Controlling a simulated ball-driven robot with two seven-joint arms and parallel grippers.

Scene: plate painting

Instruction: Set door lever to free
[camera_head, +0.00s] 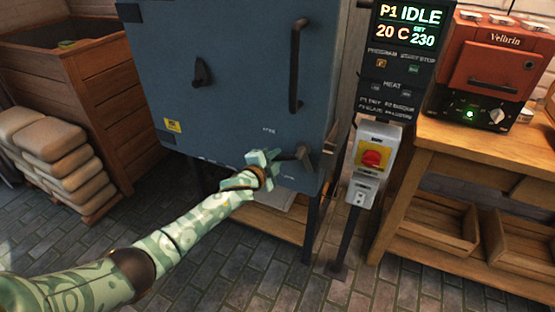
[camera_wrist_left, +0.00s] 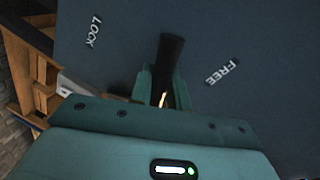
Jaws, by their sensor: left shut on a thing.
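The blue-grey kiln door (camera_head: 235,90) fills the upper middle of the head view and looks shut. The dark door lever (camera_head: 303,156) is low on its right side. In the wrist view, the lever (camera_wrist_left: 172,52) stands between the printed words LOCK (camera_wrist_left: 94,31) on the left and FREE (camera_wrist_left: 222,73) on the right. It points at neither word. My left gripper (camera_head: 277,164) reaches the lever from the left. In the wrist view its fingers (camera_wrist_left: 163,92) are shut on the lever, one on each side. My right gripper is in no view.
A wooden bench (camera_head: 480,140) carries an orange machine (camera_head: 497,65). Stacked sacks (camera_head: 45,150) and a wooden bin (camera_head: 105,95) are at left. Paved floor is clear in front.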

